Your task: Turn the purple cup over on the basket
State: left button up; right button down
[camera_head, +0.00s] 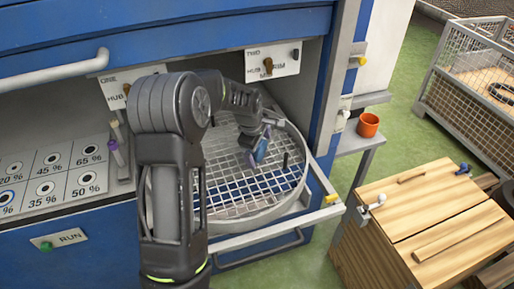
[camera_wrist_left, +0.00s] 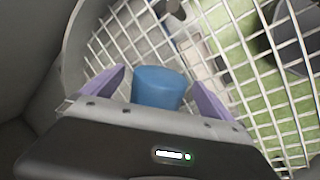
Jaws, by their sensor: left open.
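A round wire basket (camera_head: 222,206) with a grey rim lies in the open cabinet bay; its mesh also fills much of the left wrist view (camera_wrist_left: 110,35). A small blue, cup-like piece (camera_wrist_left: 158,88) sits at the mesh between the two purple fingers of my left gripper (camera_wrist_left: 157,95). It looks blue rather than purple, and I cannot tell which way up it is. In the head view my left gripper (camera_head: 262,147) reaches down over the right part of the basket, with its fingers apart. My right gripper does not show.
A purple-and-grey upright piece (camera_head: 117,153) stands left of my arm. An orange cup (camera_head: 368,125) is on a side shelf. A wooden box (camera_head: 420,215) and a wire crate (camera_head: 470,110) stand right.

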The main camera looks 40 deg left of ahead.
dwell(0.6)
pick_arm(q)
jog(key=c, duration=1.7)
notch_tip(320, 180, up, 10)
jog(key=shift+b, duration=0.85)
jog(key=shift+c, duration=0.2)
jog(key=shift+f, duration=0.1)
